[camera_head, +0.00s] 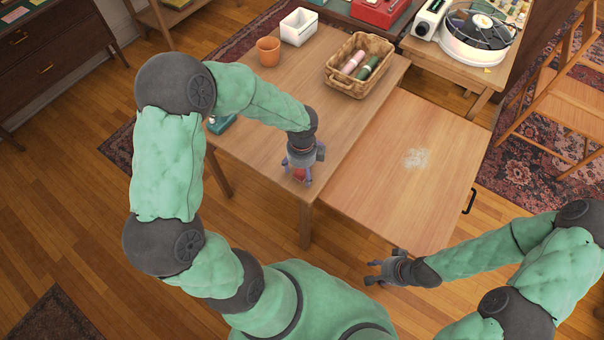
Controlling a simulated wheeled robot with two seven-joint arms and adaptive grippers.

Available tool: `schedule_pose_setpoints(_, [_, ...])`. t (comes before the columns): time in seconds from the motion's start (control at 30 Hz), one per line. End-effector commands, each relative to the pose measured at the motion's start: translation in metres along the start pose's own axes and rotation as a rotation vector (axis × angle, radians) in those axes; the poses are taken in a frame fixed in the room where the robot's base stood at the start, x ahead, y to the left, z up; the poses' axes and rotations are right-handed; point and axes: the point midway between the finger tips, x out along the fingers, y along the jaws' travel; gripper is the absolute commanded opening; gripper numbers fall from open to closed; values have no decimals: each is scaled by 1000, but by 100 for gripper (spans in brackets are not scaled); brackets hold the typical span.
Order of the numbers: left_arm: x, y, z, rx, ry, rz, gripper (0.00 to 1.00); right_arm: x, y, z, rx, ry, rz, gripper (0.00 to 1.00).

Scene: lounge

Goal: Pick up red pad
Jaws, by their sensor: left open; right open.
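The red pad (299,174) lies on the wooden table (240,152) near its front edge. Only a small part of it shows, between the fingers of my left gripper (298,178). My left gripper points down over the pad with its fingers open around it. Whether the fingers touch the pad I cannot tell. My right gripper (370,272) is open and empty, in front of the lower wooden surface and off to the right of the table.
A wicker basket (340,84) with rolled items, a terracotta pot (268,51) and a white container (298,27) stand at the table's back. The lower wooden surface (400,200) carries a pale powdery patch (416,158) and is otherwise clear. A wooden chair (560,100) stands at right.

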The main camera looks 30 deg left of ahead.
Motion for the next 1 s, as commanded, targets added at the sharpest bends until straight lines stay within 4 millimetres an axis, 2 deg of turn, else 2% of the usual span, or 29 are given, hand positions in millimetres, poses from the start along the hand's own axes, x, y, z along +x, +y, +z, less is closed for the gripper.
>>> schedule_pose_setpoints(0.2, [0, 0, 0, 0, -1, -2, 76, -1, 0, 0, 0, 0, 0, 43])
schedule_pose_setpoints(0.4, [0, 0, 0, 0, -1, -1, 20, -1, 0, 0, 0, 0, 0, 43])
schedule_pose_setpoints(0.8, [-1, 0, 0, 0, 0, 0, 19, -1, 0, 0, 0, 0, 0, 43])
schedule_pose_setpoints(1.0, [-14, -1, 1, 0, -1, -2, 19, -7, -2, 0, 0, 0, 0, 43])
